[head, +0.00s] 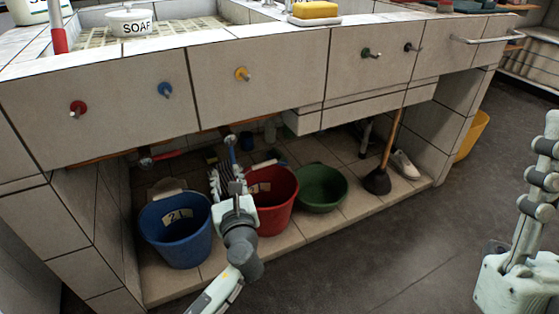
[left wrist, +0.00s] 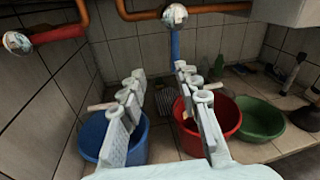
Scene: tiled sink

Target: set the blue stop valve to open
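The blue stop valve (head: 231,143) is on the pipework under the counter, behind the buckets. In the left wrist view, its blue lever (left wrist: 175,43) hangs straight down from a round, pale valve body (left wrist: 174,15), across the roughly level copper pipe. My left gripper (head: 237,188) is under the counter front, and its two fingers (left wrist: 160,73) are spread apart with nothing between them. It is below and in front of the lever, not touching it. My right gripper (head: 540,175) is at the right edge, away from the valve and partly cut off.
A red-levered valve (head: 146,160) is to the left, its lever along the pipe. A blue bucket (head: 176,232), a red bucket (head: 272,205), a green basin (head: 321,188) and a plunger (head: 377,181) stand on the tiled ledge. The counter front (head: 130,108) overhangs them.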

